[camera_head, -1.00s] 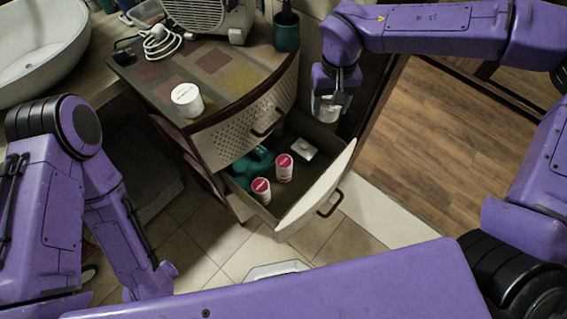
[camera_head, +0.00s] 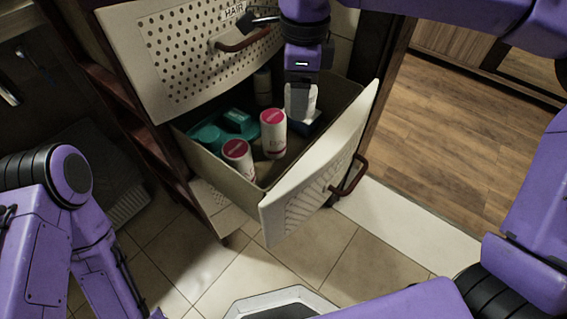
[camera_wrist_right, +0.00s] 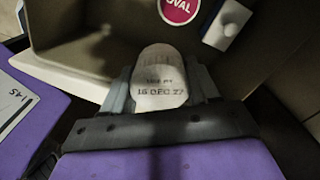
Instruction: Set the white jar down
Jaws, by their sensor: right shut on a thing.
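The white jar (camera_head: 301,101) is held by my right gripper (camera_head: 302,85) at the back right of the open drawer (camera_head: 312,190). In the right wrist view the jar (camera_wrist_right: 160,82) sits between the two fingers, with a printed date on the end facing the camera. The gripper hides part of the jar in the head view. I cannot tell whether the jar touches the drawer floor. My left arm shows at the left edge of the head view, but its gripper is out of frame.
The drawer holds two white containers with pink lids (camera_head: 273,133) (camera_head: 238,158), teal items (camera_head: 222,130), a dark bottle (camera_head: 262,85) and a blue-and-white box (camera_head: 306,126). The perforated upper drawer (camera_head: 180,60) is close above. Tiled floor (camera_head: 200,270) is open in front.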

